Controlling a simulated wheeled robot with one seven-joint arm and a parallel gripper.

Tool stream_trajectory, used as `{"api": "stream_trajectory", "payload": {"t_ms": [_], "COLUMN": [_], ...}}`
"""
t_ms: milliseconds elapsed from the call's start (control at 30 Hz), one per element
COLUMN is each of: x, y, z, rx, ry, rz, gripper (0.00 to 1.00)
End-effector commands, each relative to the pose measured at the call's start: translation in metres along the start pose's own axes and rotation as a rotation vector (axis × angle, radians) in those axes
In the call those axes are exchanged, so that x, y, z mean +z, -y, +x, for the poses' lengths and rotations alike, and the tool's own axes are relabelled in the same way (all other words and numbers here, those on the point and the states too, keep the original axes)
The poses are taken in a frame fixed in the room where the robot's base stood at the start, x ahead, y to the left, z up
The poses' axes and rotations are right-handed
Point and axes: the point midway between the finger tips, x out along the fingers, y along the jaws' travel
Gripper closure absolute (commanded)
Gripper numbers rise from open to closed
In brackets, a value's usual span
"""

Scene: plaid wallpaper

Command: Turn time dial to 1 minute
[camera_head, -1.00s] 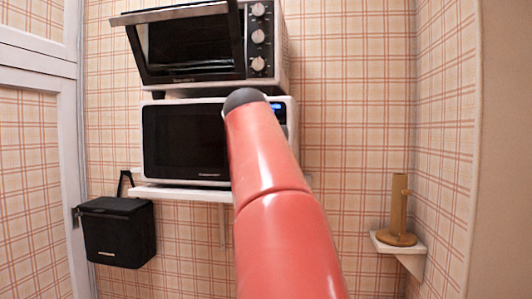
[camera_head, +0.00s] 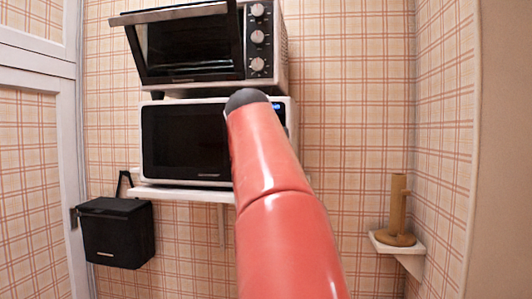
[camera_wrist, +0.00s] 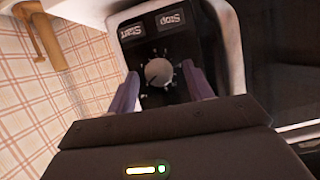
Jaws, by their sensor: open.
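The microwave (camera_head: 187,142) sits on a wall shelf, with a dark door and a pale body. Its control panel is mostly hidden behind my red arm in the head view. In the wrist view, a round grey dial (camera_wrist: 158,72) with pale marks around it sits on the black panel, beside the Start button (camera_wrist: 131,32) and Stop button (camera_wrist: 171,19). The marks are too small to read. My gripper (camera_wrist: 160,82) is open, its two purplish fingers on either side of the dial, with visible gaps; I cannot tell how deep they reach.
A toaster oven (camera_head: 262,85) with several knobs and its door open stands on the microwave. A black box (camera_head: 117,232) hangs on the wall at left. A wooden paper-towel holder (camera_head: 397,210) stands on a small shelf (camera_head: 385,243) at right.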

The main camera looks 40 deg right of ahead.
Motion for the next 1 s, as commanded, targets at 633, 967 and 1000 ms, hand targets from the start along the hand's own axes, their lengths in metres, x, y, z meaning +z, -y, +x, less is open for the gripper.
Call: {"api": "stream_trajectory", "payload": {"t_ms": [633, 967, 1000], "x": [0.000, 0.000, 0.000], "y": [0.001, 0.000, 0.000], "z": [-0.071, -0.078, -0.078], "rx": [-0.002, 0.000, 0.000], "ry": [-0.001, 0.000, 0.000], "rz": [-0.001, 0.000, 0.000], "gripper": [0.49, 0.49, 0.49]}}
